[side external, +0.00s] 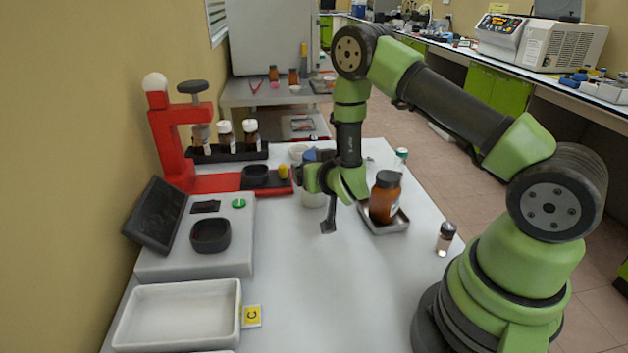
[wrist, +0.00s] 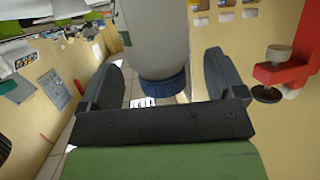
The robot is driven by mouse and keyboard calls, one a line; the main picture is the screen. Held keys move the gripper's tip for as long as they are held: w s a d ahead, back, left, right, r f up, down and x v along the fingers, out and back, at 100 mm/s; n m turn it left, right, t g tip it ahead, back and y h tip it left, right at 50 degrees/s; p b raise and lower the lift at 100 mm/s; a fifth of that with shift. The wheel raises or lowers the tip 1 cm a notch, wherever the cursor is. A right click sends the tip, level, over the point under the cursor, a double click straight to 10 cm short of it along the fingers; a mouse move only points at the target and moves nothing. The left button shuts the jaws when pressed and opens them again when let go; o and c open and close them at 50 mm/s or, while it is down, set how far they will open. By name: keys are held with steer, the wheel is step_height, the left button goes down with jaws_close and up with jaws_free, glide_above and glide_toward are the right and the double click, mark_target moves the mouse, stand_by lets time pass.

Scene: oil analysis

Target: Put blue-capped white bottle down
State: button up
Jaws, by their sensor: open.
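The blue-capped white bottle (side external: 312,199) is upright at the middle of the white table, partly hidden behind my gripper in the side view. Its blue cap (side external: 310,156) shows above the gripper. My gripper (side external: 318,190) is open around the bottle. In the wrist view the white body (wrist: 155,35) and blue cap (wrist: 163,87) lie between the two spread dark fingers of my gripper (wrist: 165,72), with a gap visible beside each finger. The bottle's base seems to be at the table surface, but contact is partly hidden.
A brown bottle (side external: 385,197) stands in a metal tray (side external: 399,223) just right of my gripper. A small vial (side external: 445,239) is near the right edge. A red stand (side external: 172,150), a scale (side external: 160,262) and a white tray (side external: 128,325) are left. The front middle is clear.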

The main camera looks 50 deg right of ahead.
steer(key=shift+x, duration=1.45)
steer(key=shift+s, duration=0.1)
steer(key=shift+c, duration=0.2)
steer(key=c, duration=1)
steer(key=shift+c, duration=0.2)
steer(key=shift+r, duration=0.15)
